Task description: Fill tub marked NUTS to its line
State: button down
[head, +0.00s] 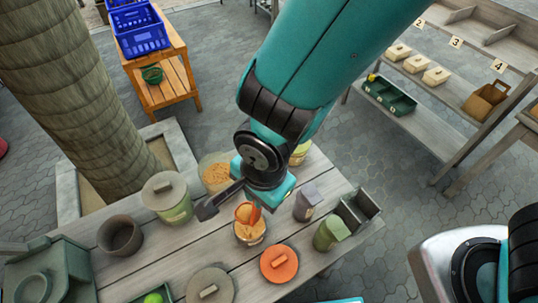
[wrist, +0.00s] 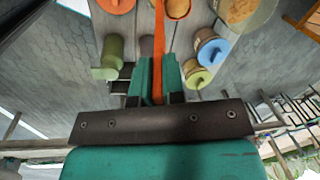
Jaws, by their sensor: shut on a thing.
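My gripper (head: 264,192) is shut on the handle of an orange scoop (wrist: 158,45), which shows between its fingers (wrist: 158,72). In the head view the scoop (head: 249,213) is at the mouth of a small tan tub (head: 250,236). I cannot tell whether its tip is inside or just above. The tub has orange-brown contents near its top; no NUTS mark or line can be read. A wide clear bowl (head: 213,164) of orange-brown pieces stands behind it, partly hidden by my arm, and also shows in the wrist view (wrist: 248,12).
An orange lid (head: 279,264) lies in front of the tub. A purple-grey jar (head: 306,205), green jar (head: 328,236) and grey caddy (head: 362,209) stand right. A green lidded tub (head: 172,204) and dark pot (head: 120,236) stand left. A grey lid (head: 208,286) is near the front.

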jog(key=shift+w+d+f, duration=0.25)
jog(key=shift+d, duration=0.25)
jog(key=shift+w+d+f+m+g+y+b, duration=0.25)
jog(key=shift+w+d+f+g+y+b, duration=2.2)
jog(key=shift+w+d+f, duration=0.3)
jog(key=shift+w+d+f+m+g+y+b, duration=0.25)
jog(key=shift+w+d+f+g+y+b, duration=2.1)
jog(key=shift+d, duration=0.5)
jog(key=shift+w+f, duration=0.1)
jog(key=shift+w, duration=0.05)
